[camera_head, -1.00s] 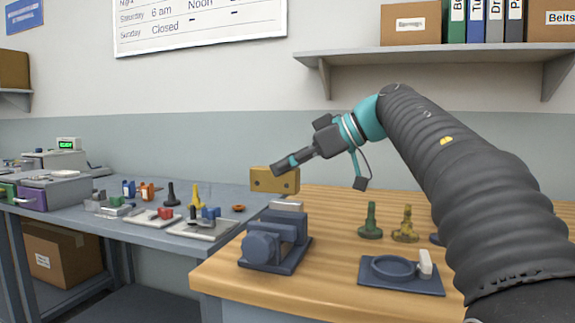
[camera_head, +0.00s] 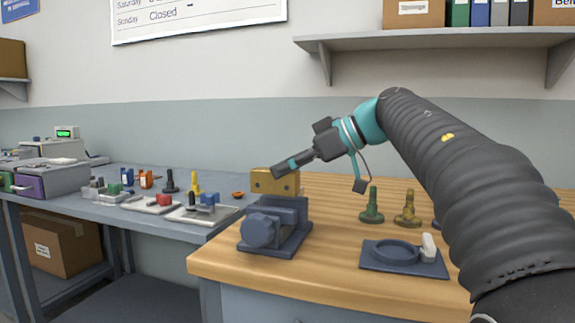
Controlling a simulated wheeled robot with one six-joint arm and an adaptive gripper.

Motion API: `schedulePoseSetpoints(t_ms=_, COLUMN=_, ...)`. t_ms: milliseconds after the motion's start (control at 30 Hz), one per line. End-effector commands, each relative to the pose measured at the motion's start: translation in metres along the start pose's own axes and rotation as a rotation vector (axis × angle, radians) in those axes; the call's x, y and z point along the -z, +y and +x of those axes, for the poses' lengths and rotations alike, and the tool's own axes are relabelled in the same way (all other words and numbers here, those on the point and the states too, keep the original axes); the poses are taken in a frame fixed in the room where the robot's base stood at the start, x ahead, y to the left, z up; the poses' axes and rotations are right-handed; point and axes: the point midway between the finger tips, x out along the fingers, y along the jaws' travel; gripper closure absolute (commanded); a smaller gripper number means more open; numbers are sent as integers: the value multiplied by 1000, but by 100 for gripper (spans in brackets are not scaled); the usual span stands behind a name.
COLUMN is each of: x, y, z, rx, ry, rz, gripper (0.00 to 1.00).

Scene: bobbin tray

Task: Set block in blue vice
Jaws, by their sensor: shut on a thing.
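The yellow-brown block (camera_head: 264,184), with two dark holes in its face, is at the top of the blue vice (camera_head: 262,232) near the left edge of the wooden bench. My gripper (camera_head: 281,169) is shut on the block and reaches in from the upper right. The block's lower edge meets the top of the vice in the picture and covers its light jaw part. I cannot tell how deep the block sits between the jaws or whether it touches them.
A blue plate with a ring (camera_head: 394,252) and a white upright piece lies right of the vice. Green (camera_head: 371,207) and brass-coloured (camera_head: 407,210) spindle-shaped pieces stand behind it. A grey table (camera_head: 150,180) with several small parts is at left. The bench front is clear.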

Motion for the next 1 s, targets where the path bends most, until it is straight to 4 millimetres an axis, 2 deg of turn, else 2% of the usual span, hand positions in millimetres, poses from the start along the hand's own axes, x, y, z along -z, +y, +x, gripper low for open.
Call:
schedulePoseSetpoints(t_ms=600, x=-28, y=-1, z=15, rx=-1, ry=4, rz=-2, gripper=100)
schedulePoseSetpoints(t_ms=1000, x=-36, y=0, z=20, rx=-2, ry=4, rz=-4, gripper=100)
